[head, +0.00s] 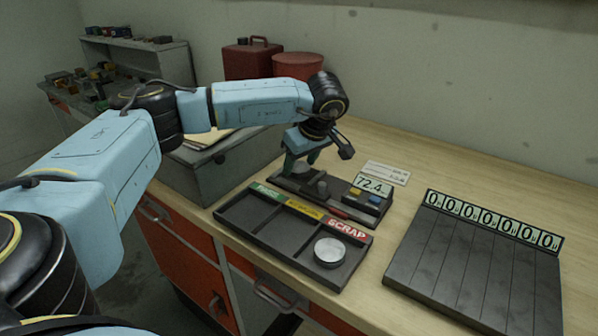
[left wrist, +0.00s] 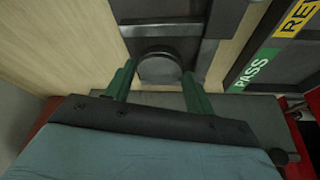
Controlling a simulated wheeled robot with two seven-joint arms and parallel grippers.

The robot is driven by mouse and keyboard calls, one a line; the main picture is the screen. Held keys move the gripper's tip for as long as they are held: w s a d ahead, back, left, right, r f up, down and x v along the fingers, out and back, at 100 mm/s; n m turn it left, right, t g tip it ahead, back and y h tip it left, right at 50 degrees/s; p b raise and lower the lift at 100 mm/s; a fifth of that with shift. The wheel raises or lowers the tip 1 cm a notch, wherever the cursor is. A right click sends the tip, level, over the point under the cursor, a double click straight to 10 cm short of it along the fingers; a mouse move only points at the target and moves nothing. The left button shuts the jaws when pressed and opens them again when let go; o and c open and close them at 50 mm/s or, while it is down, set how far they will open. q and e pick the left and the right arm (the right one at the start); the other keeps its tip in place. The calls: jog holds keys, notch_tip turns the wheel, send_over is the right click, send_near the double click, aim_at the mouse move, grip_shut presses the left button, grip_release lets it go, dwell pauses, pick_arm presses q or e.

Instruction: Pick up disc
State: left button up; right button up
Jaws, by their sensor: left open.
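My left gripper (head: 302,162) is open above the back left end of the black gauge (head: 334,206) with the "72.4" display. In the left wrist view, its green fingers (left wrist: 160,72) stand on either side of a round grey disc (left wrist: 160,68), with a gap visible at each side. In the head view this disc (head: 300,169) is mostly hidden behind the fingers. A second, silvery disc (head: 330,250) lies in the SCRAP compartment of the dark sorting tray (head: 255,232). My right gripper is not in view.
A black ribbed rack (head: 470,262) with a row of number displays lies at the right. A grey box (head: 205,165) stands left of the gauge, and a red can (head: 250,60) stands behind. A paper card (head: 386,172) lies behind the gauge. The bench's back right is clear.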

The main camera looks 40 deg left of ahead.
pick_arm(q)
jog(key=shift+a+f, duration=0.15)
jog(key=shift+f, duration=0.15)
jog(key=shift+c, duration=0.4)
jog(key=c, duration=0.8)
jog(key=shift+r, duration=0.1)
